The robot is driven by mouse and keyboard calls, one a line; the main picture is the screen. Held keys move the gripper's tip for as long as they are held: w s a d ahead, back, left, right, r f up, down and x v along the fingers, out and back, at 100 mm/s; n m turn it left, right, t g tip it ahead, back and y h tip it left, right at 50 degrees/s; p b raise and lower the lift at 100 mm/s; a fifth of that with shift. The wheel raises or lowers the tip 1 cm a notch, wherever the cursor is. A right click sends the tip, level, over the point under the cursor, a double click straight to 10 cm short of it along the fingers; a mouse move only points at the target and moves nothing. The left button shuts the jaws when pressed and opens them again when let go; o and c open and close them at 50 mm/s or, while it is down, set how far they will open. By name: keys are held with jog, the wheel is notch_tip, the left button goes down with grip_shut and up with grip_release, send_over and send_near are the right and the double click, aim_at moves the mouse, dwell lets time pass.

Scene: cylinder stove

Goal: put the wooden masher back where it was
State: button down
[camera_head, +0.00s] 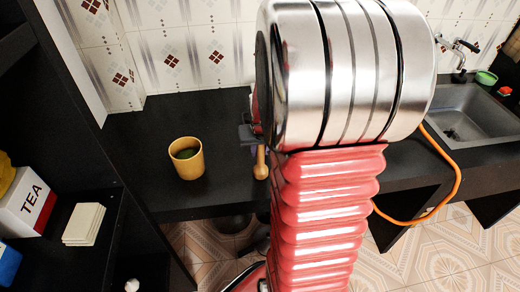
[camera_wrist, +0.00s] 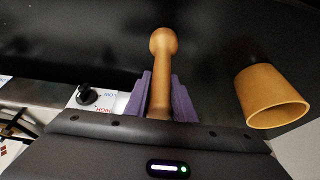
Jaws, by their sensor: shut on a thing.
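The wooden masher (camera_wrist: 161,75) is held between the purple fingers of my gripper (camera_wrist: 160,100) in the wrist view, its rounded end pointing away from the wrist. In the head view the masher (camera_head: 261,163) hangs roughly upright just below my gripper (camera_head: 252,143), over the black counter. My arm hides much of the gripper there. The cup (camera_wrist: 270,96) also shows at the right of the wrist view.
The black counter (camera_head: 135,135) is clear around the cup. A dark shelf with a TEA box (camera_head: 27,203) and a pale stack (camera_head: 84,224) stands at the left. A sink (camera_head: 455,113) lies at the right. The tiled wall (camera_head: 175,50) bounds the back.

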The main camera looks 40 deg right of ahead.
jog(key=c, duration=1.5)
grip_release()
jog(key=v, duration=1.2)
jog(key=shift+s+a+r+n+t+y, duration=0.4)
jog(key=shift+s+a+r+n, duration=0.7)
jog(key=shift+a, duration=3.15)
jog(key=shift+s+a+r+n+t+y, duration=0.35)
jog(key=shift+s+a+r+n, duration=0.75)
jog(key=shift+a, duration=3.15)
jog(key=shift+s+a+r+n+t+y, duration=0.25)
jog(key=shift+s+a+r+n+y, duration=0.8)
jog(key=shift+a, duration=3.2)
